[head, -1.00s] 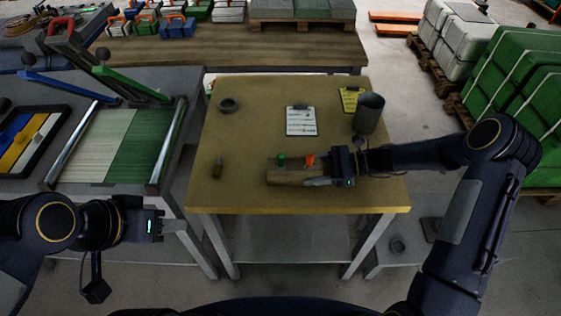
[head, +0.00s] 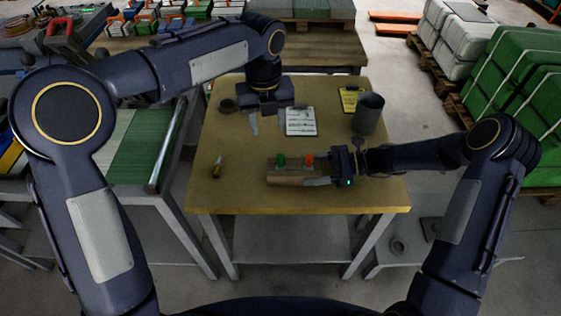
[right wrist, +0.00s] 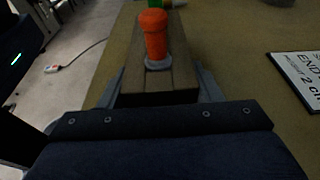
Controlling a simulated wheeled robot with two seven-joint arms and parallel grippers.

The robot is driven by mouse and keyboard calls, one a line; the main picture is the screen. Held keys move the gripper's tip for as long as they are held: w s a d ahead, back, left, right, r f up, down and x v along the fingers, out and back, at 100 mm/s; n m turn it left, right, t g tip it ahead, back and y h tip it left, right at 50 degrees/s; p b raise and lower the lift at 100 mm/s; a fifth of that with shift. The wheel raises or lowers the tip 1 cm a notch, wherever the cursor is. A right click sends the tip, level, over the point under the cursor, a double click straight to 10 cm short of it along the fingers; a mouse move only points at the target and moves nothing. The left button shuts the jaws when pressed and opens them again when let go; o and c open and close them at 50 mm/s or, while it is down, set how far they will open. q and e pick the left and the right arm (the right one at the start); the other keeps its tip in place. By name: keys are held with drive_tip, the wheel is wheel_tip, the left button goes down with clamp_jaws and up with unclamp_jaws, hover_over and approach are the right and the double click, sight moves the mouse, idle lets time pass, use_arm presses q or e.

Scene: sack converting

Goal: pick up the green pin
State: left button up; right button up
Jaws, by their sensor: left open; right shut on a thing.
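The green pin (head: 280,160) stands upright in a wooden block (head: 285,178) near the front of the yellow-topped table. An orange pin (head: 308,160) stands in the same block to its right. In the right wrist view the orange pin (right wrist: 154,38) is close and the green pin (right wrist: 163,4) is mostly cut off at the top edge. My right gripper (head: 325,181) is shut on the wooden block at its right end. My left gripper (head: 268,122) is open and empty above the table, behind the block and left of the white clipboard, pointing down.
A dark ring (head: 229,105) lies at the back left. A small brown-yellow object (head: 217,168) stands left of the block. Free table (head: 240,145) lies between.

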sight(280, 155)
use_arm(q)
drive_tip(key=d+f+m, duration=0.1)
drive_tip(key=f, duration=0.4)
drive_tip(key=w+d+f+m, duration=0.1)
drive_tip(key=f, duration=0.1)
drive_tip(key=shift+d+f+m, duration=0.3)
drive_tip(key=shift+s+d+f, duration=0.1)
drive_tip(key=shift+f, duration=1.45)
drive_tip(key=shift+s+d+f, duration=0.1)
drive_tip(key=shift+f, duration=1.4)
drive_tip(key=shift+c, duration=0.4)
clamp_jaws()
